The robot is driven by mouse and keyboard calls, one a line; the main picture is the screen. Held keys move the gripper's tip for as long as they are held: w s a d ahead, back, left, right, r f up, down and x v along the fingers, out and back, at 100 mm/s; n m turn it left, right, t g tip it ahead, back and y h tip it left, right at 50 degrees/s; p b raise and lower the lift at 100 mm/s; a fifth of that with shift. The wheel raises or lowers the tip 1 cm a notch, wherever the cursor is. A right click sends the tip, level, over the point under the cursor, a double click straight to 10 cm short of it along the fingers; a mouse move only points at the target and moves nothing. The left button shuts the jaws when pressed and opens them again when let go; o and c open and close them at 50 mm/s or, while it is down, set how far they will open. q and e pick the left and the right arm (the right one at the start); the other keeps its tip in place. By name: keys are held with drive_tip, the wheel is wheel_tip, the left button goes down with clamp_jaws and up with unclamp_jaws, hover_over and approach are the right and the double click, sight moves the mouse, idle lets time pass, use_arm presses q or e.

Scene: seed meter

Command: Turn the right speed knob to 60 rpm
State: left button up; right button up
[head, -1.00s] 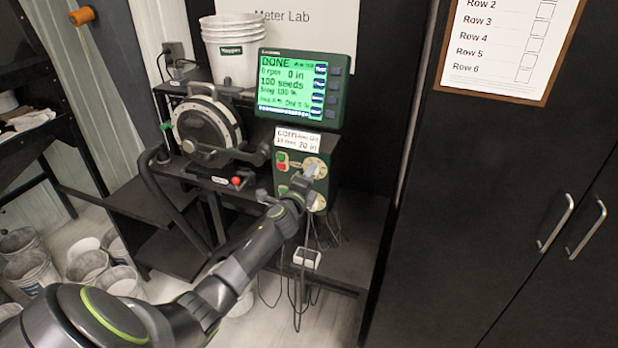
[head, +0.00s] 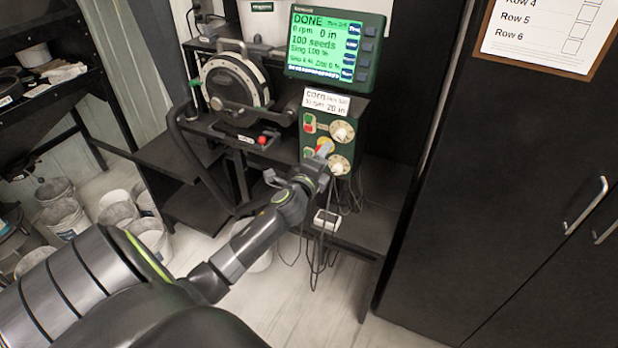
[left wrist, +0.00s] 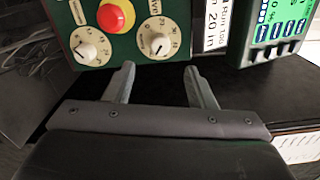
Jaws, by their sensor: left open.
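A green control box (head: 317,119) carries two cream dial knobs, an upper knob (head: 342,131) and a lower knob (head: 339,164). In the left wrist view, turned sideways, the upper knob (left wrist: 158,43) is ahead of my fingers and the lower knob (left wrist: 90,47) is left of them. I cannot tell for sure which is the right speed knob. My left gripper (head: 319,162) is open and empty, apart from both knobs; its fingers (left wrist: 158,82) also show in the wrist view. The green screen (head: 325,43) reads DONE and 100 seeds. My right gripper is not in view.
A red mushroom button (left wrist: 115,17) on yellow sits near the knobs. The round seed meter (head: 235,83) stands left of the box. Cables hang below it by a white device (head: 327,219). A black cabinet (head: 520,200) stands at right; buckets (head: 65,217) stand at left.

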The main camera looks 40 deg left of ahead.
use_arm(q)
drive_tip(key=b+v, duration=0.1)
drive_tip(key=v, duration=0.7)
drive_tip(key=shift+s+d, duration=0.15)
drive_tip(key=shift+s, duration=0.15)
